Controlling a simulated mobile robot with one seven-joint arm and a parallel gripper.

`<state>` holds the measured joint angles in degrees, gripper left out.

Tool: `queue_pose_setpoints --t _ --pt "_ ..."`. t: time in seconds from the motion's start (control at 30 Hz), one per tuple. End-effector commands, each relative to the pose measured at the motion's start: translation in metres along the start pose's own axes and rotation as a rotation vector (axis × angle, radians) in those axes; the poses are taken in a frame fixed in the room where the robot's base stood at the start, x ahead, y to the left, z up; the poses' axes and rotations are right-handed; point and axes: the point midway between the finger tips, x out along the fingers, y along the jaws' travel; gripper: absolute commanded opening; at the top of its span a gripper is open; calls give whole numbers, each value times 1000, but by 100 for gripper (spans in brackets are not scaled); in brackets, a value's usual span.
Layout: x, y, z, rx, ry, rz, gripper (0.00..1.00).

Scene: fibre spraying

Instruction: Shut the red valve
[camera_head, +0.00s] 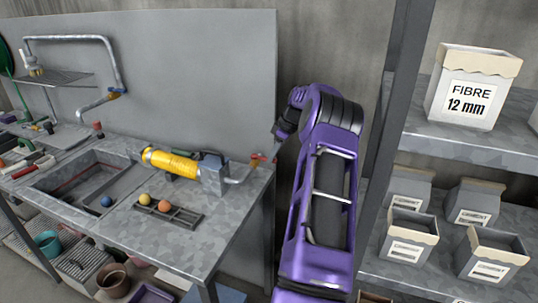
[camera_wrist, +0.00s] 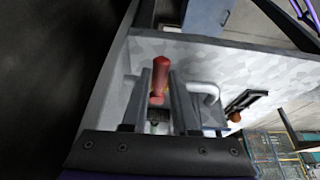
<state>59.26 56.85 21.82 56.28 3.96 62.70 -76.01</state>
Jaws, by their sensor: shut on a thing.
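The red valve handle (camera_wrist: 160,82) stands between the two grey fingers of my gripper (camera_wrist: 162,88) in the wrist view. The gripper is shut on it, and the handle's rounded end sticks out past the fingertips. The valve's body below is mostly hidden by the fingers. In the head view the red valve (camera_head: 257,159) shows small at the right end of the bench, on the pipe beside the yellow cylinder (camera_head: 170,163). My purple arm reaches up to the right of it, and the fingers cannot be made out there.
A shelf post (camera_head: 385,140) and shelves with fibre and cement boxes (camera_head: 470,85) are right of my arm.

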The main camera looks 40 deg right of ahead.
Motion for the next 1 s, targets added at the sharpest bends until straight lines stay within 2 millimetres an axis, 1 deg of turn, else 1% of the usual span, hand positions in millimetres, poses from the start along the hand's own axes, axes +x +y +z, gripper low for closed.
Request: queue_pose_setpoints --t 0.27,0.3,0.47,0.8,0.87,0.93,1.0 --pt "-1 1 0 -4 0 4 0" --pt "-1 1 0 -3 0 4 29" --pt "-1 1 0 -2 0 4 57" --pt "-3 1 0 -1 0 3 57" --pt "-8 1 0 -1 0 4 57" --pt "-17 1 0 -1 0 4 57" --pt "-31 1 0 -1 1 6 57"
